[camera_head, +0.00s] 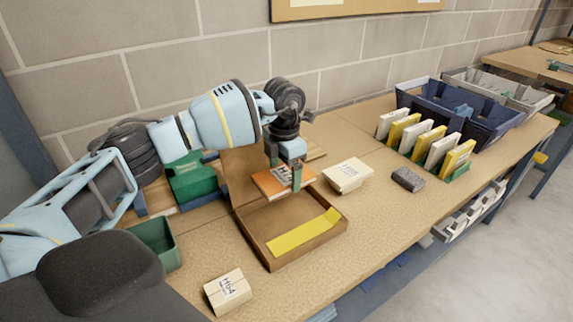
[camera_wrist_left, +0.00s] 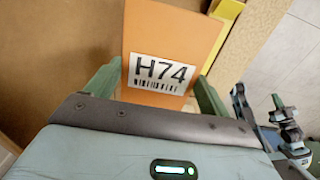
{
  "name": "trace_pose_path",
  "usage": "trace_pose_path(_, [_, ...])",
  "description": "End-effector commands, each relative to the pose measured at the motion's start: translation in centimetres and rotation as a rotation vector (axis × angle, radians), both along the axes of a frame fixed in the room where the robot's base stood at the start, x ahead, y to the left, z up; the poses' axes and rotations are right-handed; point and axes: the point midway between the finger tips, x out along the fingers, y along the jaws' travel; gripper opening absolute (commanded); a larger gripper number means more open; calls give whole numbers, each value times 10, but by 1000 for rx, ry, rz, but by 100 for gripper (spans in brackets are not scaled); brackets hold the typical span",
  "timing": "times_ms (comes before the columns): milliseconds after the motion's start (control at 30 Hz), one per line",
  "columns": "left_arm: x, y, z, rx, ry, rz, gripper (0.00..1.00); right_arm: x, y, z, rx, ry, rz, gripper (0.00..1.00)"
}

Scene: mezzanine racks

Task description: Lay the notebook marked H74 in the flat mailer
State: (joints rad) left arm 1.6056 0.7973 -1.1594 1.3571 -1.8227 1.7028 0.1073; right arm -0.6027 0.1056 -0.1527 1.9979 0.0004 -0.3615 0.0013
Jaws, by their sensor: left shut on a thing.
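The orange notebook marked H74 (camera_wrist_left: 164,72) is between the green fingers of my left gripper (camera_wrist_left: 158,85), which is shut on it. In the head view the notebook (camera_head: 270,183) is held over the back part of the flat mailer. My left gripper (camera_head: 291,178) points down there. The flat mailer (camera_head: 290,264) is an open, shallow brown box with a yellow strip (camera_head: 303,233) along its front part. The notebook hides part of the mailer's inside. My right gripper is not in view.
A block marked H64 (camera_head: 228,291) lies front left, near a green bin (camera_head: 154,241). A pale box (camera_head: 347,174) stands right of the mailer. A grey block (camera_head: 408,179), a rack of yellow and white items (camera_head: 440,151) and blue crates (camera_head: 458,108) are further right.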

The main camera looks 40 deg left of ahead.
Motion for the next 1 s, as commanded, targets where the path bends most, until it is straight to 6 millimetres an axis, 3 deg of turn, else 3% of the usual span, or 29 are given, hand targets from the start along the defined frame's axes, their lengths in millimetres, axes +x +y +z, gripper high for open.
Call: trace_pose_path(1000, [0, 0, -88, 0, 1, -1, 55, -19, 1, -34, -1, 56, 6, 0])
